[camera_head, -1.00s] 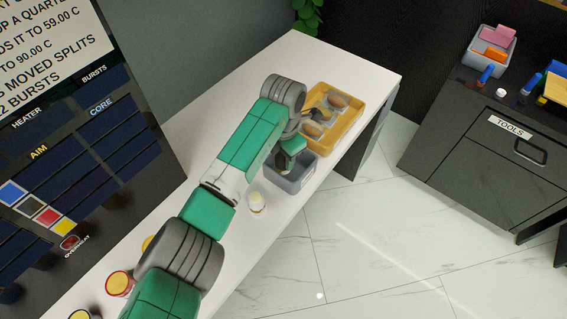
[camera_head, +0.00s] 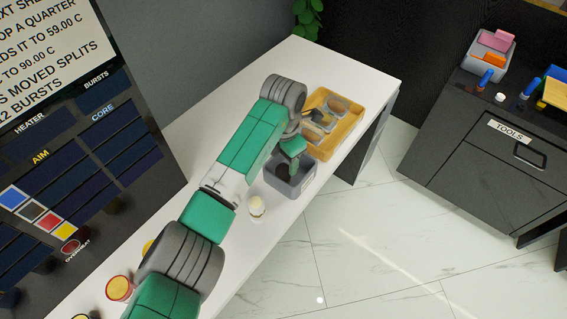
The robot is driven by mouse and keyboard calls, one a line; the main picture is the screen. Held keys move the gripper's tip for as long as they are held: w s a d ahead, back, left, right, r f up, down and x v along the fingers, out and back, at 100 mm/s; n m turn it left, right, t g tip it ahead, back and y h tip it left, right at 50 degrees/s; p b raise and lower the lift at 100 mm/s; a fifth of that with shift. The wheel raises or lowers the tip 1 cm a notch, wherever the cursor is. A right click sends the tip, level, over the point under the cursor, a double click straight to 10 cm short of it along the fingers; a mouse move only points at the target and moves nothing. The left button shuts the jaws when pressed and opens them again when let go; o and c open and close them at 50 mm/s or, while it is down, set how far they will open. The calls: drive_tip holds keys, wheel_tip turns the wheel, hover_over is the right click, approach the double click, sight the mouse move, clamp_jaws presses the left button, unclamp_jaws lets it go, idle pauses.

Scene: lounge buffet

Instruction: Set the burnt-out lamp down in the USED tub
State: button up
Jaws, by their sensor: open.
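A small grey tub (camera_head: 303,184) stands on the white counter, in front of the yellow tray. No label shows on it from here, so I cannot read whether it says USED. My gripper (camera_head: 294,162) hangs at the back edge of this tub, below the green wrist. It is open, but its fingertips are small and partly hidden. I cannot make out the burnt-out lamp for certain; the tub's inside is dark and partly covered by my arm. A small pale lamp-like piece (camera_head: 256,207) with a yellowish top stands on the counter left of the tub.
The yellow tray (camera_head: 351,133) behind the tub holds several rounded pieces. Red-and-yellow round pieces (camera_head: 119,288) stand at the near left. A dark panel (camera_head: 90,150) borders the counter on the left. A TOOLS cabinet (camera_head: 470,165) stands apart at the right.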

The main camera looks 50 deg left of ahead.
sight(284, 168)
wheel_tip(284, 168, up, 7)
drive_tip(key=p, duration=0.1)
drive_tip(key=shift+r, duration=0.1)
